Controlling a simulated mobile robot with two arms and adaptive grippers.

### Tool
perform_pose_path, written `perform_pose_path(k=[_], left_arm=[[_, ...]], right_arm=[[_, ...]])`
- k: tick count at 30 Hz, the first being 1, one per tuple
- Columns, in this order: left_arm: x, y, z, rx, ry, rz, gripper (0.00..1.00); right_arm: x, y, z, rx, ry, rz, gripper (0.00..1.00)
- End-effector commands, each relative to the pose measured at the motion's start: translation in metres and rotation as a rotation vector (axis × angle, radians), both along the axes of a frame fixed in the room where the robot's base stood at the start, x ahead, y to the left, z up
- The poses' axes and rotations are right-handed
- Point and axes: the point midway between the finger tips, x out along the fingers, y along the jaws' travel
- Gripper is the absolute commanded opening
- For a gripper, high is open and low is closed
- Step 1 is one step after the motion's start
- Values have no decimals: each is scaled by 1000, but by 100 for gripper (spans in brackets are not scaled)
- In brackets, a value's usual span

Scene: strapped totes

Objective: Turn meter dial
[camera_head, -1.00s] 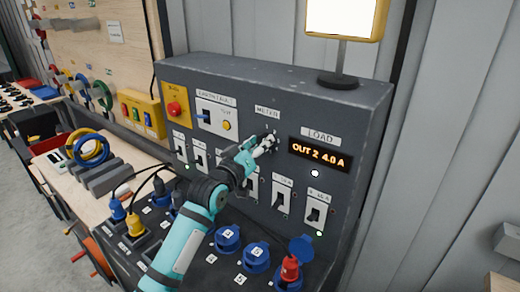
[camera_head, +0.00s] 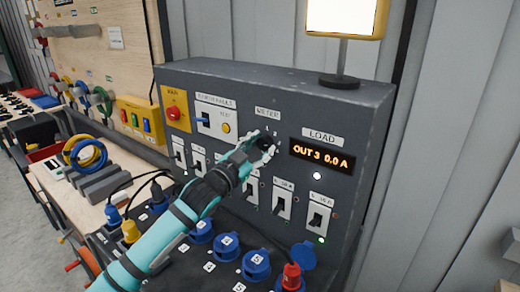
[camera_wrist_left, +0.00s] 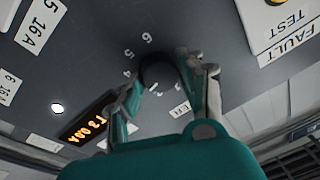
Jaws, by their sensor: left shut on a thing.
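The dark round meter dial (camera_head: 267,145) is on the upright grey panel under the METER label (camera_head: 267,113). It also shows in the left wrist view (camera_wrist_left: 158,72), with numbers printed around it. My left gripper (camera_head: 263,146) is shut on the dial, one finger on each side, and partly hides it. The LOAD display (camera_head: 321,156) to the right of the dial reads OUT 3 0.0 A. My right gripper is in neither view.
Several breaker switches (camera_head: 282,202) line the panel below the dial. Blue sockets (camera_head: 226,246) and a red plug (camera_head: 291,277) stand on the lower ledge. A red knob (camera_head: 174,113) is at the panel's left. A lamp (camera_head: 341,40) stands on top.

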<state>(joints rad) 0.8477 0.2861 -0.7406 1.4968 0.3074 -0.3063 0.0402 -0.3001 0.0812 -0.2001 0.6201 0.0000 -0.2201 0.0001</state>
Motion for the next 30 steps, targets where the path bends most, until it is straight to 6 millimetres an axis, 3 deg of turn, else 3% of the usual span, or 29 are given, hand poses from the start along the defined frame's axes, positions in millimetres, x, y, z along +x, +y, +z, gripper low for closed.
perform_pose_path(k=[30], left_arm=[[1,2,1,784,-565,0,6]], right_arm=[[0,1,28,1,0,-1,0]])
